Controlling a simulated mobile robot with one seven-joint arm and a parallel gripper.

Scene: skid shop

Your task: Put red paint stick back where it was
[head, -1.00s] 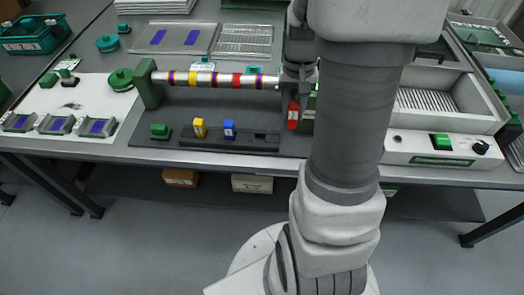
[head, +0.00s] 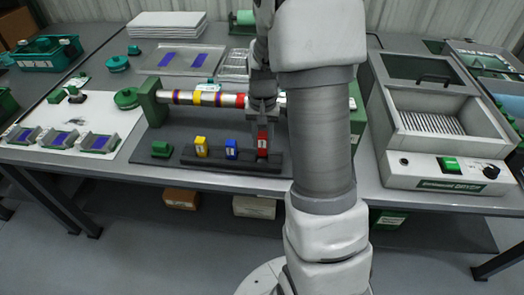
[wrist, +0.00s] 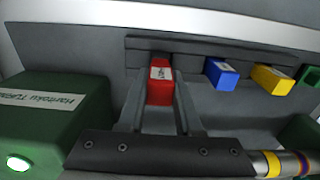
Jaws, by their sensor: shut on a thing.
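The red paint stick (head: 263,146) is upright at the right end of the dark rack (head: 215,163), in line with its right slot. My gripper (head: 263,131) is shut on it from above. In the wrist view the red paint stick (wrist: 160,88) is between my two fingers (wrist: 159,100), with the rack (wrist: 210,50) just behind it. I cannot tell whether its foot is fully down in the slot. The blue stick (head: 231,149) and the yellow stick (head: 201,146) stand in the rack to its left.
A striped metal roller (head: 212,98) on green supports lies behind the rack. A small green block (head: 161,149) is left of the rack. A machine with a green button (head: 448,163) stands at the right. My arm hides part of the bench.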

